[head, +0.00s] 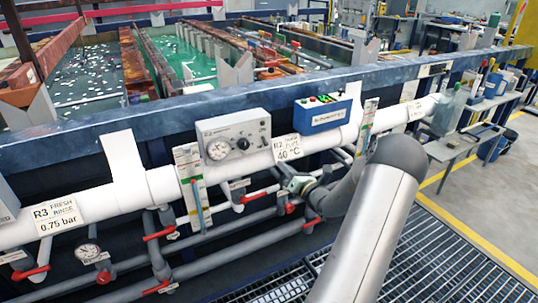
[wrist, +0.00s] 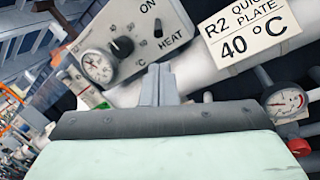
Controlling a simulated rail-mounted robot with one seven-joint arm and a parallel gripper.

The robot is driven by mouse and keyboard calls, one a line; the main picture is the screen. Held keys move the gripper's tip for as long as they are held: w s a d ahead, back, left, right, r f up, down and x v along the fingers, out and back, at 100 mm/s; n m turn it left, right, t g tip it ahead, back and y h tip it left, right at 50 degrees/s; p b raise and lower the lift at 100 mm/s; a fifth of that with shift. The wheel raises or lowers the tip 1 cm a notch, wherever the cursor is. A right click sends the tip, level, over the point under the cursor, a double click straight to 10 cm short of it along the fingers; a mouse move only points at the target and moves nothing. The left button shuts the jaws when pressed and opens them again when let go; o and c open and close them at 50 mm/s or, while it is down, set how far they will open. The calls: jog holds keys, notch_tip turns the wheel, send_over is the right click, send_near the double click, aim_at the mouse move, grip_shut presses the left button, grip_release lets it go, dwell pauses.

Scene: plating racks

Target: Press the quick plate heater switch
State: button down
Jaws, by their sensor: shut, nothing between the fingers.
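The grey heater control box (head: 235,137) is mounted on the white pipe in the head view. It has a dial gauge and a knob on its front. In the wrist view the box (wrist: 140,42) is tilted and close, with a gauge, a black knob and the words ON and HEAT. A small dark switch (wrist: 158,28) sits between those words. My gripper (wrist: 160,72) is shut and empty, its fingertips just below the box in the wrist view and apart from the switch.
The R2 quick plate 40 °C sign (head: 289,148) hangs beside the box. A blue box (head: 323,112) with lit buttons stands to its right. Pipes with red-handled valves (head: 259,195) run below. A pressure gauge (wrist: 284,101) is at right in the wrist view.

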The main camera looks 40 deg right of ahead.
aim_at(262, 136)
jog(key=w, duration=0.3)
jog(key=w+r, duration=0.1)
jog(key=w, duration=0.5)
jog(key=shift+w+d+r, duration=0.25)
jog(key=shift+w+d, duration=0.1)
jog(key=shift+w, duration=0.05)
